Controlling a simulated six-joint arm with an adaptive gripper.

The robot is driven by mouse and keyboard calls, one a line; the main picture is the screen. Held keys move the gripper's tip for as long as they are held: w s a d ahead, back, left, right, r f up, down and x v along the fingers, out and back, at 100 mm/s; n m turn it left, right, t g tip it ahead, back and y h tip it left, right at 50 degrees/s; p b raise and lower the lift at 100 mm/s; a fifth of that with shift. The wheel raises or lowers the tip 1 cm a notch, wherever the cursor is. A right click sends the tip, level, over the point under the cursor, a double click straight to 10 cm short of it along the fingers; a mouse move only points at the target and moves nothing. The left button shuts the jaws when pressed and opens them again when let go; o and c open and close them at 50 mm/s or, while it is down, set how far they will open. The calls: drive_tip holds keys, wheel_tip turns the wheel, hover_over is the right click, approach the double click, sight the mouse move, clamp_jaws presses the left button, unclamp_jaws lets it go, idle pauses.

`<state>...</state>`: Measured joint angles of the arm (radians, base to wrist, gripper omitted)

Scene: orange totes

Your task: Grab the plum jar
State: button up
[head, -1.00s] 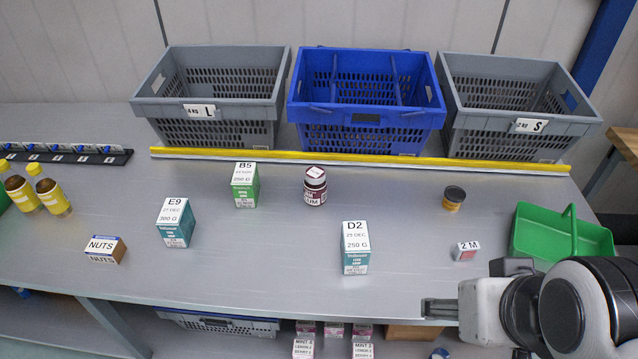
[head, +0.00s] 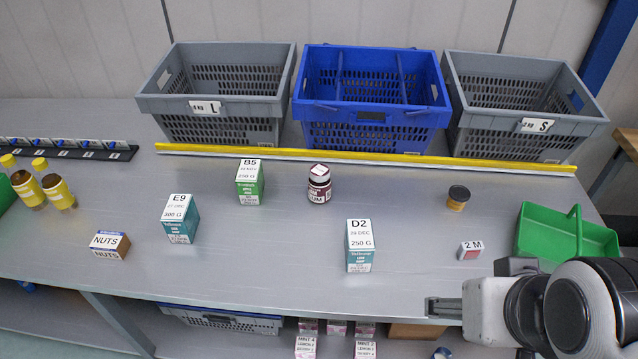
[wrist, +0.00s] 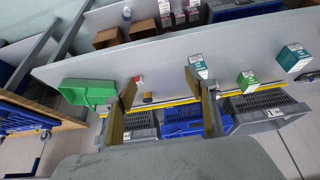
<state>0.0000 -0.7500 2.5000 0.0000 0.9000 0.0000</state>
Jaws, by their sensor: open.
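The plum jar (head: 319,184) is a small dark jar with a white lid and a dark red and white label. It stands upright on the grey bench, in front of the blue crate, between the green B5 box (head: 250,183) and the teal D2 box (head: 359,246). My gripper (wrist: 160,78) is open and empty in the wrist view, its two fingers spread above the bench. I cannot make out the jar there; the finger on the right may hide it. In the head view my arm is at the lower right, well apart from the jar.
A yellow rail (head: 380,158) runs behind the jar, before the grey L crate (head: 213,104), blue crate (head: 369,116) and grey S crate (head: 530,124). The E9 box (head: 181,219), small dark-lidded jar (head: 457,198), 2 M box (head: 470,250) and green basket (head: 560,245) stand around.

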drive_tip(key=shift+c, duration=0.3)
drive_tip(key=w+d+r+n+t+h, duration=0.1)
drive_tip(key=w+d+r+t, duration=0.15)
drive_tip(key=w, duration=0.75)
drive_tip(key=w+d+r+t+h, duration=0.1)
drive_tip(key=w+d+r+t, duration=0.15)
drive_tip(key=w, duration=0.75)
drive_tip(key=w+a+n+t+y, duration=0.15)
drive_tip(key=w+n, duration=0.25)
drive_tip(key=w, duration=1.2)
drive_tip(key=w+a+f+n+y, duration=0.4)
drive_tip(key=w+a+f+y, duration=0.3)
drive_tip(key=w+a, duration=0.15)
drive_tip(key=s+a+f+n+g+y, duration=0.2)
drive_tip(key=s+a+f+y, duration=0.1)
drive_tip(key=f+y, duration=0.2)
drive_tip(key=s+a+f+n+g+y, duration=0.2)
drive_tip(key=s+a+f+g+y, duration=0.1)
drive_tip(key=f, duration=0.5)
drive_tip(key=shift+s+a+n+y, duration=0.25)
drive_tip(key=shift+a+y, duration=0.2)
drive_tip(key=shift+y, duration=0.4)
drive_tip(key=shift+w+a+g, duration=0.1)
drive_tip(key=shift+g, duration=0.15)
